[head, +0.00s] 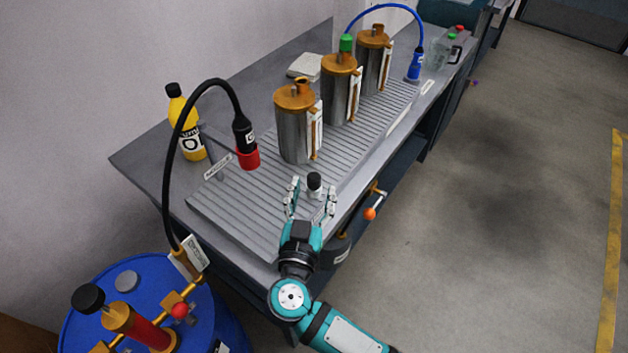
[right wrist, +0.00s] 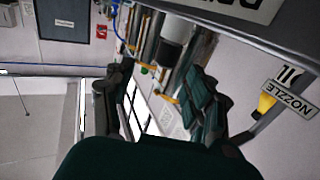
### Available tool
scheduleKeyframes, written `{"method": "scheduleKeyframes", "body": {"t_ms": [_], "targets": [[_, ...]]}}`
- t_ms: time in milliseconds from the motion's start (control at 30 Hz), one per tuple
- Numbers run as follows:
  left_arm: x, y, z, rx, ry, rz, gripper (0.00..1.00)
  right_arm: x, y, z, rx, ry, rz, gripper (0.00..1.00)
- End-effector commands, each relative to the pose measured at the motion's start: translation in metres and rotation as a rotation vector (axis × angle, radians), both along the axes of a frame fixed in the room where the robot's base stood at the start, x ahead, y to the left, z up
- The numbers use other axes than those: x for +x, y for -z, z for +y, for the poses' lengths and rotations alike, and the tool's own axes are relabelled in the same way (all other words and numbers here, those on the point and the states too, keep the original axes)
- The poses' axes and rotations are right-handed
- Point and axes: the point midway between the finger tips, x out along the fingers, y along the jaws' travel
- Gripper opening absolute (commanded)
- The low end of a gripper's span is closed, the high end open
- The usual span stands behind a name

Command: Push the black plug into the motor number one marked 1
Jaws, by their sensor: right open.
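The black plug (head: 315,180) is a small upright piece with a black top and a pale lower part. It stands on the ribbed grey tray near its front edge. My right gripper (head: 312,192) is open, with one finger on either side of the plug and gaps visible. The right wrist view, upside down, also shows the plug (right wrist: 172,38) beyond the fingers. Three steel motors with copper tops stand in a row: the nearest (head: 296,130) and farthest (head: 374,62) have no plug, and the middle one (head: 340,92) has a green plug (head: 346,43). Their numbers cannot be read. My left gripper is out of view.
A black-hosed nozzle stands in a red holder (head: 248,158) beside a yellow bottle (head: 190,130). A blue nozzle (head: 415,66) is at the far end. A blue drum (head: 75,330) is at lower left. An orange-knobbed handle (head: 370,213) protrudes from the bench front. The tray's front-left is clear.

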Motion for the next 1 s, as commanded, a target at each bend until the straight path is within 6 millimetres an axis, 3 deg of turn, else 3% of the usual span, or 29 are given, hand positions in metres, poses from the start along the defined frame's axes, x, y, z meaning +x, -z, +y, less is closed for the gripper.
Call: {"method": "scheduleKeyframes", "body": {"t_ms": [400,667,1000], "targets": [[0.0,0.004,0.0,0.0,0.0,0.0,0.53,0.05,0.005,-0.003,-0.001,0.0,-0.001,0.55],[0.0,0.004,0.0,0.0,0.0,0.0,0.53,0.053,0.005,-0.003,0.0,0.0,0.001,0.55],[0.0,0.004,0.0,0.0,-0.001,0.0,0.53,0.052,0.005,-0.003,0.0,0.0,0.001,0.12]]}}
